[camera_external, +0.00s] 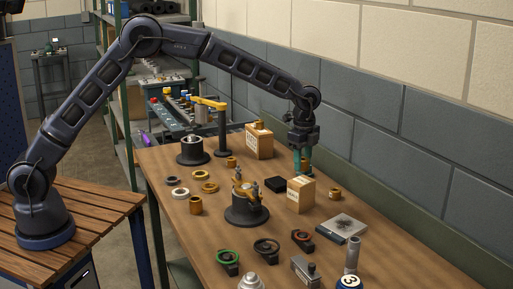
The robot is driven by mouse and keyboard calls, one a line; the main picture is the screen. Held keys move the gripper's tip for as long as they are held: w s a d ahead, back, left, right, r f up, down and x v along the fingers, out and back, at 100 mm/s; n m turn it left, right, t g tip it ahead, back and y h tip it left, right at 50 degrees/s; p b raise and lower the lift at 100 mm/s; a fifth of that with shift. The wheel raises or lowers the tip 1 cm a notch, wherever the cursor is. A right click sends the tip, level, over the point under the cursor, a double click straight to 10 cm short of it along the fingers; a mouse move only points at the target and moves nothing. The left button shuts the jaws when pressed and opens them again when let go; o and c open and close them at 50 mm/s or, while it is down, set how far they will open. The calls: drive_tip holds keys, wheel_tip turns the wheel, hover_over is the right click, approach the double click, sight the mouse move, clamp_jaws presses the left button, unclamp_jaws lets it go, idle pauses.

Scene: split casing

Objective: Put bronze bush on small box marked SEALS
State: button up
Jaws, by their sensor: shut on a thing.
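My gripper (303,167), with teal fingers, points down at the right-middle of the table. It is shut on a bronze bush (299,163), which the fingers largely hide. A small tan box (300,195) with a pale label stands just below and in front of the fingers. I cannot tell whether the bush touches its top. A second tan box (259,143) with a label stands further back by the wall, with a bronze piece on top. The label words are too small to read, so I cannot tell which box says SEALS.
Other bronze bushes stand on the wooden table, one right of the near box (335,193) and one at left (195,206). A black block (275,185) lies left of the near box. A dark round fixture (246,211) stands in front. A flat grey packet (341,228) lies at right.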

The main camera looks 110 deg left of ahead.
sight(302, 180)
drive_tip(key=shift+f, duration=1.95)
drive_tip(key=shift+f, duration=0.1)
drive_tip(key=o, duration=1.2)
wheel_tip(302, 180, up, 12)
drive_tip(key=shift+r, duration=0.15)
drive_tip(key=shift+d, duration=0.1)
